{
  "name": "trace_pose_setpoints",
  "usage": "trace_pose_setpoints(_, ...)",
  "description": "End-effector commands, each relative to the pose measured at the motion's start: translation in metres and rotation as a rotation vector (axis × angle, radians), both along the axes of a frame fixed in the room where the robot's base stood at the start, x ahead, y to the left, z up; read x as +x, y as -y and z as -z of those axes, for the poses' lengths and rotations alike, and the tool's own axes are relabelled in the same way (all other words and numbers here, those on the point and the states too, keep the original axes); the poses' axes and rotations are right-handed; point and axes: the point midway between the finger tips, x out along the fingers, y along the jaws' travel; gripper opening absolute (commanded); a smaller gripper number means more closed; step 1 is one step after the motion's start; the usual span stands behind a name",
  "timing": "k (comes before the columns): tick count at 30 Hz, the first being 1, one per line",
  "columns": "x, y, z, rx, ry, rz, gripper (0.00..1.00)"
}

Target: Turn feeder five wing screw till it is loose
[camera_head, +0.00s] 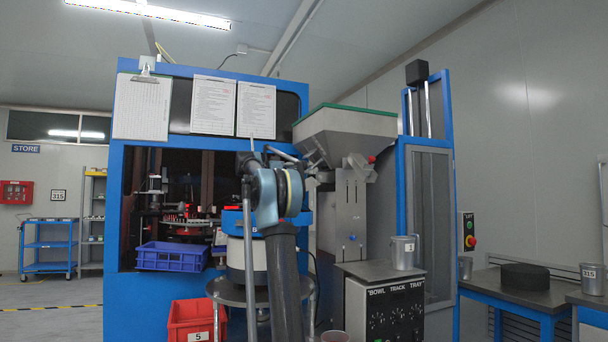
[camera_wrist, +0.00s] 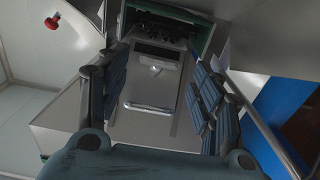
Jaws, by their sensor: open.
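The feeder is a grey hopper (camera_head: 345,135) with a green rim on a tall grey body (camera_head: 342,205). A red knob (camera_head: 371,159) sits at the hopper's right side, and a red knob also shows in the wrist view (camera_wrist: 52,21). A small blue knob (camera_head: 352,237) is on the body's front. I cannot make out a wing screw for certain. My gripper (camera_wrist: 158,68) is open, its two padded fingers apart with nothing between them. A grey metal panel (camera_wrist: 150,88) lies beyond the fingers. In the head view my arm partly hides the feeder's left side.
A blue-framed machine (camera_head: 115,220) stands at left with a blue crate (camera_head: 172,257). A red bin (camera_head: 190,322) marked 5 is below. A control box (camera_head: 385,310) with a metal cup (camera_head: 403,253) on top is in front of the feeder. A bench (camera_head: 505,290) is at right.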

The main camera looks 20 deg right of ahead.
Motion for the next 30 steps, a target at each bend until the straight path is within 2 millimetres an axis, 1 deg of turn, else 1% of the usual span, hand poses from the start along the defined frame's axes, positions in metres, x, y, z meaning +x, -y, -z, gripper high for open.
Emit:
trace_pose_setpoints(1, 0.0, 0.007, 0.0, 0.0, 0.0, 0.002, 0.6)
trace_pose_setpoints(6, 0.001, 0.02, 0.0, 0.0, 0.0, 0.001, 0.6)
trace_pose_setpoints(10, 0.001, 0.024, 0.0, 0.0, 0.0, 0.0, 0.6)
trace_pose_setpoints(17, 0.001, 0.025, 0.0, 0.0, 0.0, 0.0, 0.6)
trace_pose_setpoints(20, 0.001, 0.025, 0.0, 0.0, 0.0, 0.0, 0.4)
trace_pose_setpoints(21, 0.001, 0.025, 0.0, 0.0, 0.0, 0.0, 0.31)
trace_pose_setpoints(23, 0.001, 0.025, 0.0, 0.0, 0.0, 0.0, 0.17)
trace_pose_setpoints(24, 0.001, 0.025, 0.0, 0.0, 0.0, 0.0, 0.16)
trace_pose_setpoints(30, 0.002, 0.025, 0.0, -0.001, -0.005, 0.003, 0.16)
